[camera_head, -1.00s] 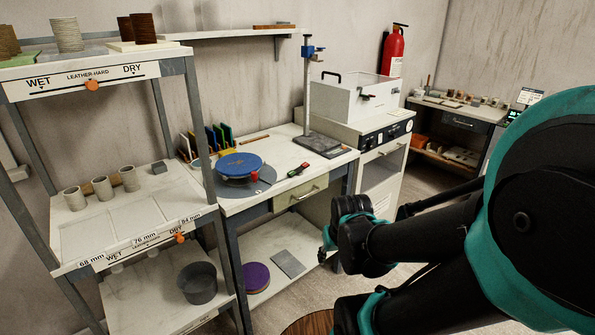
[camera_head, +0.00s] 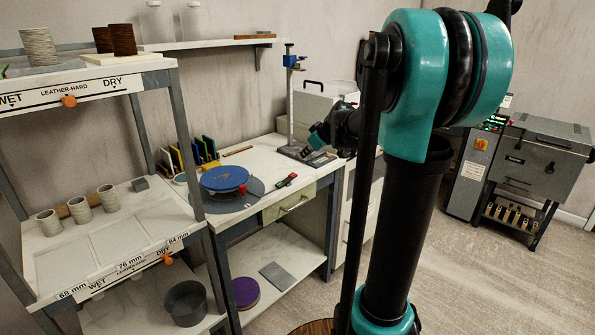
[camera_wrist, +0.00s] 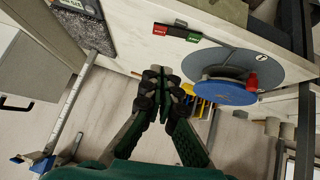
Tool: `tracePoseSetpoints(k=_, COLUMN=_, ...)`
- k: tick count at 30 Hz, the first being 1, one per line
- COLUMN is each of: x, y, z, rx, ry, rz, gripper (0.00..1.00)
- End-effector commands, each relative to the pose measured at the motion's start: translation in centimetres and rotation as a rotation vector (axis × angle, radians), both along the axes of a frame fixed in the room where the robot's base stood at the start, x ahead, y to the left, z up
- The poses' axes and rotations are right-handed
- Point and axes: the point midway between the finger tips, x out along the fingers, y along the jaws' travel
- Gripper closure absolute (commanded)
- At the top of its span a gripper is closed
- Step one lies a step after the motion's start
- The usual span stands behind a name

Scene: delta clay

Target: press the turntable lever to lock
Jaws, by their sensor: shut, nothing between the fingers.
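The turntable has a blue disc (camera_head: 225,177) on a grey round base (camera_head: 251,203), on the white workbench; it also shows in the wrist view (camera_wrist: 224,92). A small red lever or knob (camera_head: 243,188) stands at the disc's right side, and shows in the wrist view (camera_wrist: 251,82). A red and green strip (camera_head: 286,180) lies on the bench to its right; the wrist view shows it with lettering (camera_wrist: 178,32). My gripper (camera_wrist: 164,77) is shut and empty, apart from the turntable. In the head view it is small, near the bench's right end, partly hidden by my arm.
A blue-topped stand (camera_head: 290,95) rises at the bench's back right, with a white box (camera_head: 318,105) beyond it. Colored cards (camera_head: 190,155) stand behind the turntable. A shelf rack with cups (camera_head: 80,208) is at left. The bench front around the strip is clear.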

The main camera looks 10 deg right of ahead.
Motion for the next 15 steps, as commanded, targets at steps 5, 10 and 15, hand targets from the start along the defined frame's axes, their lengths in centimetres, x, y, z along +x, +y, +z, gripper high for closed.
tracePoseSetpoints(k=5, x=0.89, y=-0.22, z=0.55, rx=-0.006, ry=-0.018, rz=0.012, gripper=1.00)
tracePoseSetpoints(k=10, x=0.83, y=-0.20, z=0.52, rx=-0.006, ry=-0.017, rz=0.013, gripper=1.00)
tracePoseSetpoints(k=15, x=1.03, y=-0.07, z=0.26, rx=-0.006, ry=-0.017, rz=0.013, gripper=1.00)
